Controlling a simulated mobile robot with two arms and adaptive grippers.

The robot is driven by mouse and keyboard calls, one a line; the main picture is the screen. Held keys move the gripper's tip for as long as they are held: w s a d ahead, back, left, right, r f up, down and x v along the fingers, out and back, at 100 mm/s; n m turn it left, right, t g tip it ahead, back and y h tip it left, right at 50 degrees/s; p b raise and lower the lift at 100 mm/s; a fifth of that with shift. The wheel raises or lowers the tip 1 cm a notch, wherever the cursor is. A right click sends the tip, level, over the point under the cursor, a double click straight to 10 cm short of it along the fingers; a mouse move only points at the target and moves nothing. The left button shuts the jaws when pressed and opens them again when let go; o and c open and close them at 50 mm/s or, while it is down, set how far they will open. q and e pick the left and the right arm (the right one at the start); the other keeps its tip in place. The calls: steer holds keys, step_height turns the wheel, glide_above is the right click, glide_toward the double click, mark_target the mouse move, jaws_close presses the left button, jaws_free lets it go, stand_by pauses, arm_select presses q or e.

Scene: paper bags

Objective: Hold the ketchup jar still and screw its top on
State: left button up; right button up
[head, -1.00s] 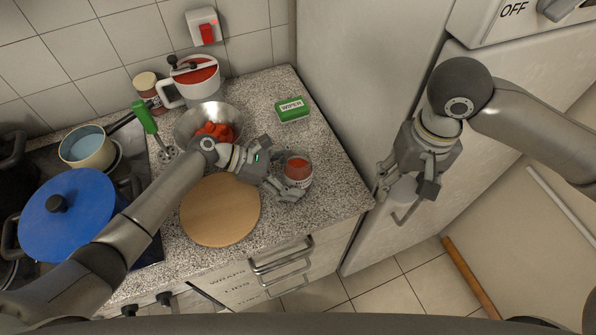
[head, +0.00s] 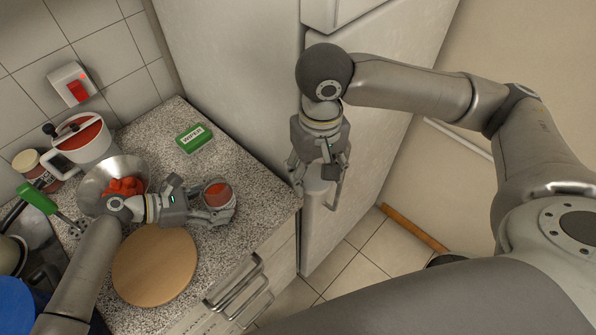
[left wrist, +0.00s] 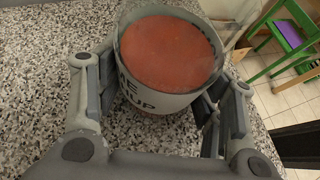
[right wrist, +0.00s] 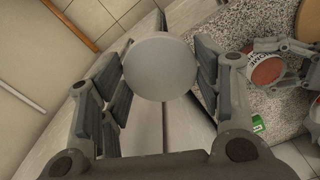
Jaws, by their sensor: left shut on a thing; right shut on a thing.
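The open ketchup jar (head: 217,193) stands at the counter's right part, red ketchup showing at its mouth. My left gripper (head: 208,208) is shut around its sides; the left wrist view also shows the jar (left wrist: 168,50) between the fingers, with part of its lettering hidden. My right gripper (head: 318,180) is shut on the round pale grey top (right wrist: 160,66), held in the air in front of the fridge, right of the jar and apart from it. The right wrist view also shows the jar (right wrist: 266,70) off to the right.
A wooden board (head: 155,266) lies left of the jar, with a steel bowl of red pieces (head: 112,178) behind it. A green wipes box (head: 194,138) lies at the back. The fridge (head: 235,70) borders the counter's right side.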

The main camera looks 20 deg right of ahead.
steer(key=w+a+f+m, duration=0.1)
steer(key=w+a+m, duration=0.2)
steer(key=a+m, duration=0.55)
steer(key=w+a+f+m, duration=0.1)
steer(key=w+a+m, duration=0.1)
steer(key=a+m, duration=0.65)
steer(key=m, duration=0.2)
glide_toward(210, 179)
steer(key=s+r, duration=0.1)
steer(key=s, duration=0.1)
steer(key=shift+s+d+r, duration=0.15)
steer(key=shift+s+r, duration=0.05)
steer(key=shift+s, duration=0.05)
steer(key=shift+f, duration=0.15)
steer(key=shift+f, duration=2.7)
steer(key=shift+f, duration=1.35)
steer(key=o, duration=0.8)
steer(key=shift+c, duration=0.2)
